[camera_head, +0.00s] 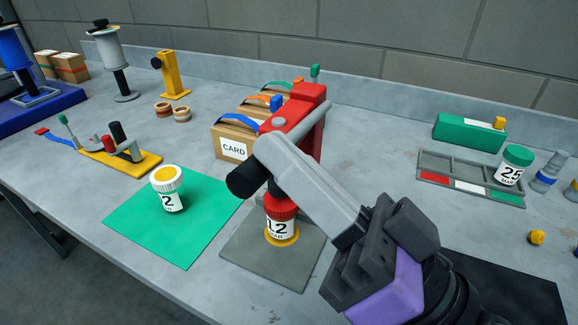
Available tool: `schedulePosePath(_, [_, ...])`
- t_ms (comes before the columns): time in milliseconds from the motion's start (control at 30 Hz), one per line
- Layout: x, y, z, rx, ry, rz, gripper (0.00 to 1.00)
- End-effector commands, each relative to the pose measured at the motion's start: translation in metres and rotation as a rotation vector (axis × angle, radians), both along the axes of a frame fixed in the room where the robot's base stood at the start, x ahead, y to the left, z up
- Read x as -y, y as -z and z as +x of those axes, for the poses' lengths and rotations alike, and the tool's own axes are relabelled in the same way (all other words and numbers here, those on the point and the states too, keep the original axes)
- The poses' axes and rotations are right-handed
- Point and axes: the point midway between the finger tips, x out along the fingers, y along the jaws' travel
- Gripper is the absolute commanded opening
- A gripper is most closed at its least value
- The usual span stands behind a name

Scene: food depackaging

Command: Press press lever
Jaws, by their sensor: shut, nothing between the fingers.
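The red press (300,112) stands at the middle of the table. Its grey lever arm (320,122) slopes down from the press head toward the left, where a black handle (242,181) shows. My gripper (268,150) is shut and empty. Its long grey fingers reach from the lower right across the front of the press, with the tips next to the black handle. I cannot tell whether they touch it. A white jar with a red cap, labelled 12 (280,228), stands upright below the press head on a yellow ring. My fingers hide part of the press and lever.
A white jar with a yellow top (168,189) stands on a green mat (190,240) at left. Cardboard boxes (233,143) stand behind the press. A grey tray (435,163) holds a green-capped jar (512,166) at right.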

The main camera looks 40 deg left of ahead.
Motion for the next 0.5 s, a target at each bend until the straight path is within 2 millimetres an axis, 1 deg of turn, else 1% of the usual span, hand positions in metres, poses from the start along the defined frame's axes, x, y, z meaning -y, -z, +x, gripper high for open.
schedulePosePath(33, [-0.001, 0.011, -0.001, 0.0, -0.002, -0.002, 0.0])
schedulePosePath(133, [-0.001, 0.018, -0.001, -0.001, -0.003, -0.002, 0.0])
schedulePosePath(300, [-0.001, 0.026, -0.001, -0.002, -0.003, -0.002, 0.0])
schedulePosePath(500, [-0.001, 0.029, 0.0, -0.002, -0.004, -0.003, 0.0])
